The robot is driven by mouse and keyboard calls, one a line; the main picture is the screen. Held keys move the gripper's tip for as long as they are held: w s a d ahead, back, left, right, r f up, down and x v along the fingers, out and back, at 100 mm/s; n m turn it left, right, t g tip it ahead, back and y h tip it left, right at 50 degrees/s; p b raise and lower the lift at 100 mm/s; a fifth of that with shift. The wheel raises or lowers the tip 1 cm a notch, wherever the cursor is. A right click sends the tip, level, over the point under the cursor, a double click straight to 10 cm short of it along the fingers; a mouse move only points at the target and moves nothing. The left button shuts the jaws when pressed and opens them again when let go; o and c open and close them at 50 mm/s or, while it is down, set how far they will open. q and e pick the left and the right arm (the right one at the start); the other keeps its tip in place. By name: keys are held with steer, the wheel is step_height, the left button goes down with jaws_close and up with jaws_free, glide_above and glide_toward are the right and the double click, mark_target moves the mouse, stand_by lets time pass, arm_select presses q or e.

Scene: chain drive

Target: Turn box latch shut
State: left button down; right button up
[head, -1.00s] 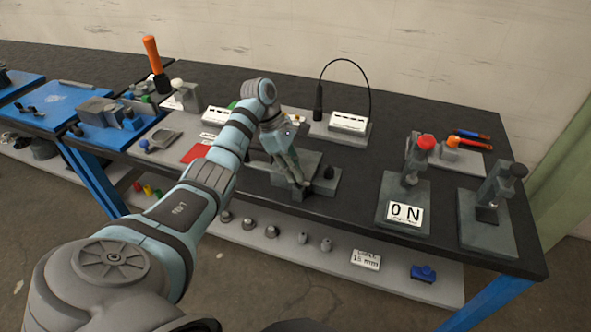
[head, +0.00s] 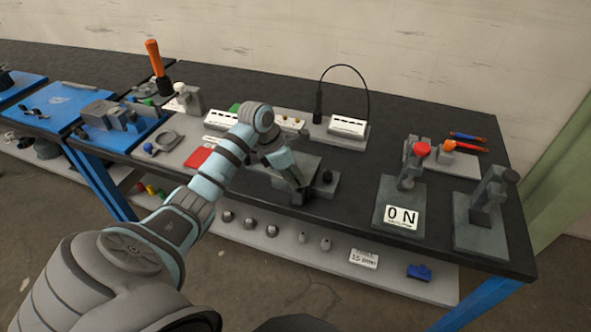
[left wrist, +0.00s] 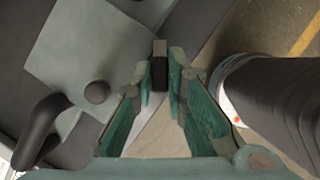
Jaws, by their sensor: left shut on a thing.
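The grey box (head: 318,160) stands near the front edge of the black table. A dark knob (head: 327,178) is on its right side. My left gripper (head: 300,189) reaches down to the front of the box. In the left wrist view its fingertips (left wrist: 160,72) are shut on a small dark piece, the latch (left wrist: 160,66), at the edge of the flat grey lid (left wrist: 85,45). A round knob (left wrist: 97,92) and a dark curved handle (left wrist: 38,130) show to the left. How far the latch is turned is hidden in the head view. My right gripper is not in view.
Right of the box stand a fixture with a red knob and a "0 N" label (head: 402,216) and another grey fixture (head: 480,235). Behind are white-labelled blocks (head: 347,127) with a black cable. A red plate (head: 200,157) lies left. A lower shelf (head: 310,262) holds small parts.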

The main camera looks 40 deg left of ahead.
arm_select(q)
steer(key=n, duration=0.2)
steer(key=n+y+p, duration=0.1)
steer(key=n, duration=0.1)
steer(key=n+y+p, duration=0.1)
steer(key=n, duration=0.1)
steer(key=shift+d+r+t, duration=0.1)
steer(key=shift+d+t, duration=0.25)
steer(key=shift+t, duration=0.05)
steer(key=shift+d+n+y+p, duration=0.1)
steer(key=shift+n+y+p, duration=0.35)
steer(key=shift+n, duration=0.55)
steer(key=shift+d+n+y, duration=0.1)
steer(key=shift+n+y, duration=0.45)
steer(key=shift+n, duration=0.75)
steer(key=c, duration=1.6)
jaws_free()
steer(key=a+v, duration=0.1)
steer(key=v, duration=0.6)
steer(key=shift+d+r, duration=0.2)
steer(key=shift+d, duration=0.35)
